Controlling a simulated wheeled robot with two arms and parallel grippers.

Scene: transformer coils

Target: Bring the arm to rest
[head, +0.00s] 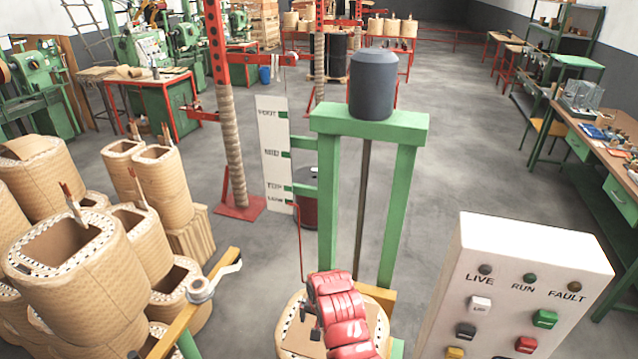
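A red segmented arm link (338,308), which looks like my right arm, rises from the bottom edge in the head view. Small dark parts show at its left side, above a round wound coil (296,327). I cannot make out whether its fingers are open or shut, or whether they touch the coil. My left gripper is not in view. A green frame (325,200) with a dark motor (373,85) on top stands just behind the arm. A white control box (520,270) with LIVE, RUN and FAULT lamps and several coloured buttons stands at the right.
Tan coils (75,260) crowd the left side. A yellow bar (185,320) with a metal fitting reaches in between them and the arm. A white marked board (273,150) stands left of the frame. A workbench (590,150) lines the right; the grey floor (465,130) between is clear.

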